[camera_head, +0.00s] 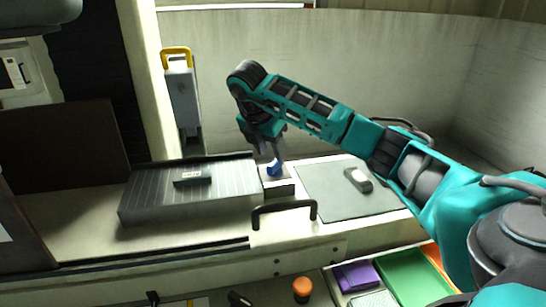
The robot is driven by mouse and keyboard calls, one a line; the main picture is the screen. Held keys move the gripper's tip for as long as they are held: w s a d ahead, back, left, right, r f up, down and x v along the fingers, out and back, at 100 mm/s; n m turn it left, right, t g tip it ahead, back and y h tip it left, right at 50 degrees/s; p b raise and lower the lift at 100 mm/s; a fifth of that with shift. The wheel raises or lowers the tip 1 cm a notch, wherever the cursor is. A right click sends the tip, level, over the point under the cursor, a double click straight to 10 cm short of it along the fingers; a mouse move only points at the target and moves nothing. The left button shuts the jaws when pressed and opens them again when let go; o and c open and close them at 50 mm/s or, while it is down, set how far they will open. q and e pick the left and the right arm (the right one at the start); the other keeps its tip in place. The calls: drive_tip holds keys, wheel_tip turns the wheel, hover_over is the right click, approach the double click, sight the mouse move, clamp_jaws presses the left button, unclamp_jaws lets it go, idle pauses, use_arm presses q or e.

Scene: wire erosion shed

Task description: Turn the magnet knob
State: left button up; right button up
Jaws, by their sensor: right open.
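A small blue knob (273,169) shows on a light block (278,188), which I take for the magnet base, beside a grey ribbed plate on the bench. My right gripper (270,157) reaches in from the right and points down. Its fingers are open, right at the knob and partly covering it. I cannot tell whether they touch the knob. My left gripper is out of view.
The grey ribbed plate (225,186) with a dark label lies left of the block. A grey mat (325,202) with a small device (358,179) lies to the right. A black handle (284,211) stands in front. A yellow-handled grey unit (181,90) stands behind.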

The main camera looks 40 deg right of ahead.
drive_tip(key=w+p+v, duration=0.1)
drive_tip(key=p+v, duration=0.1)
drive_tip(key=v, duration=0.6)
drive_tip(key=shift+s+a+r, duration=0.15)
drive_tip(key=shift+s+r, duration=0.25)
drive_tip(key=shift+s, duration=0.15)
